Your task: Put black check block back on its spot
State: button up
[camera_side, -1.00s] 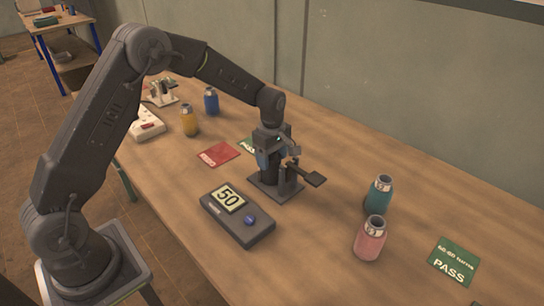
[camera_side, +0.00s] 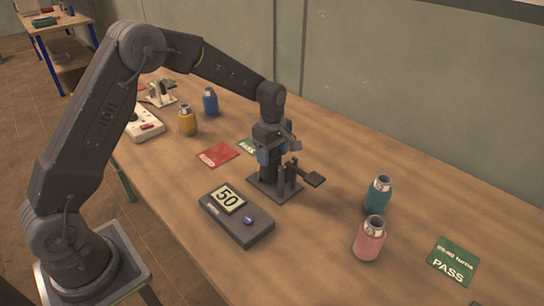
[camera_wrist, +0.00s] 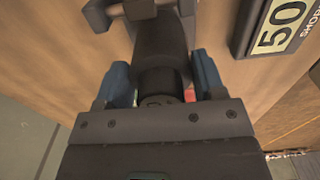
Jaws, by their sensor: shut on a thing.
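My gripper (camera_side: 270,152) is over the dark stand (camera_side: 262,186) in the middle of the table, pointing down. In the wrist view its blue fingers (camera_wrist: 163,78) are shut on a dark, round-sided piece, which I take to be the black check block (camera_wrist: 160,42). The block is upright between the fingers. In the side view it is dark against the stand, and I cannot tell whether its bottom touches the base. The stand's post and lever (camera_side: 313,180) are just right of the gripper.
A dark box showing 50 (camera_side: 240,222) lies in front of the stand. Teal (camera_side: 378,196) and pink (camera_side: 369,240) bottles stand right, yellow (camera_side: 187,122) and blue (camera_side: 210,102) ones behind left. Red (camera_side: 217,155) and green PASS (camera_side: 453,262) cards lie flat. A white power strip (camera_side: 146,126) is farther left.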

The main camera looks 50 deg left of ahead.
jog(key=shift+r, duration=5.7)
jog(key=shift+r, duration=0.2)
notch_tip(320, 180, up, 5)
jog(key=s+d+m, duration=0.9)
jog(key=s+d, duration=0.3)
jog(key=s, duration=0.3)
jog(key=shift+s+d+f, duration=0.2)
jog(key=shift+d+f, duration=1.8)
jog(key=shift+f, duration=1.15)
jog(key=shift+s+d+f, duration=0.25)
jog(key=shift+d+f, duration=1.8)
jog(key=shift+f, duration=1.15)
jog(key=shift+s+d+f, duration=0.2)
jog(key=shift+d+f, duration=1.8)
jog(key=shift+f, duration=1.15)
jog(key=shift+f, duration=0.15)
